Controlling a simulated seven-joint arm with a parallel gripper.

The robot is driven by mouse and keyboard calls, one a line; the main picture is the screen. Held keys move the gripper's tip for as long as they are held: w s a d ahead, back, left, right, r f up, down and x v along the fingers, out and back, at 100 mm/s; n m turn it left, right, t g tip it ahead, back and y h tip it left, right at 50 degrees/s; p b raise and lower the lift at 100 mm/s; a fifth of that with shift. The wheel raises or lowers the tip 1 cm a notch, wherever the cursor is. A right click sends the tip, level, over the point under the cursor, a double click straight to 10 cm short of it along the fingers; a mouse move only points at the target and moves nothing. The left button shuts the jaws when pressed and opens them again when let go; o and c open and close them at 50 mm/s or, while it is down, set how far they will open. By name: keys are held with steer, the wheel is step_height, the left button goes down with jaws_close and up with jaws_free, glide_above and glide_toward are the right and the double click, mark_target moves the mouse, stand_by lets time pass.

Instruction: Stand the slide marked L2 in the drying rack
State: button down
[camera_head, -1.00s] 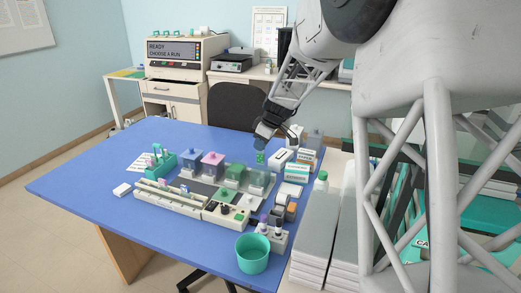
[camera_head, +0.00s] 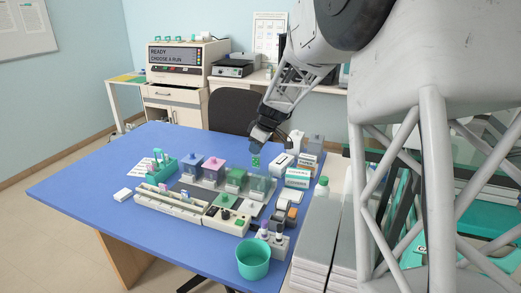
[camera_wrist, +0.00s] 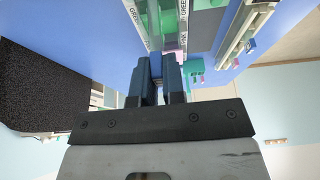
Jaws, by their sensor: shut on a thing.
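My gripper (camera_head: 259,143) is shut on a small slide-like piece (camera_head: 255,161) that looks green in the head view. It hangs above the clear jar at the right end of the row of staining jars. No L2 mark can be read. In the wrist view my gripper (camera_wrist: 157,78) has its fingers close together, and the held piece is mostly hidden. A long cream slotted rack (camera_head: 168,199), apparently the drying rack, lies at the front left with small coloured-ended slides in it. A teal holder (camera_head: 165,168) behind it also carries coloured-ended pieces.
White boxes (camera_head: 297,178) stand right of my gripper. A teal cup (camera_head: 253,262) is at the front edge. The table's left side is clear.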

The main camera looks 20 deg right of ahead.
steer(key=w+a, duration=0.4)
steer(key=a, duration=0.9)
steer(key=w+a+f, duration=0.1)
steer(key=w+a, duration=0.3)
steer(key=a, duration=0.9)
steer(key=w+a+f, duration=0.1)
steer(key=w+a, duration=0.3)
steer(key=a, duration=0.9)
steer(key=shift+w+a, duration=0.35)
steer(key=shift+a, duration=0.05)
steer(key=shift+f, duration=0.4)
steer(key=shift+f, duration=3.65)
steer(key=shift+f, duration=0.35)
steer(key=c, duration=1.1)
jaws_free()
steer(key=shift+d+r, duration=0.1)
steer(key=shift+r, duration=0.05)
steer(key=shift+v, duration=3.75)
